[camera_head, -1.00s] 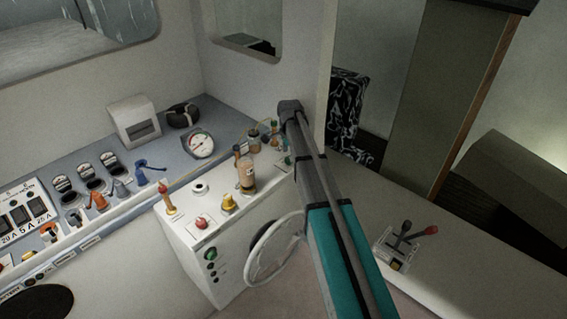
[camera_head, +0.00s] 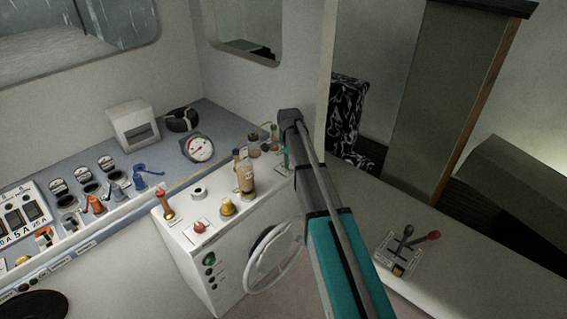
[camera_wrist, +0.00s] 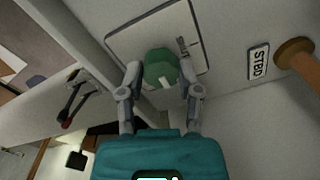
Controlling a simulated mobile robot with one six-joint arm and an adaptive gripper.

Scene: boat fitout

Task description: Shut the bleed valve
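In the wrist view a green faceted knob (camera_wrist: 160,68) with a white mark sits on a pale square plate (camera_wrist: 122,40). It may be the bleed valve, but I see no label naming it. My gripper (camera_wrist: 160,72) is open, with one finger on each side of the knob. The fingertips appear close to it, with small gaps. In the head view my arm hides most of the gripper and this knob.
A "STBD" label (camera_wrist: 259,62) and a brown knob (camera_wrist: 295,55) lie right of the plate. The white console (camera_head: 185,245) carries a red knob (camera_head: 199,227), a yellow knob (camera_head: 227,207) and a handwheel (camera_head: 272,258). A lever unit (camera_head: 405,250) stands at right.

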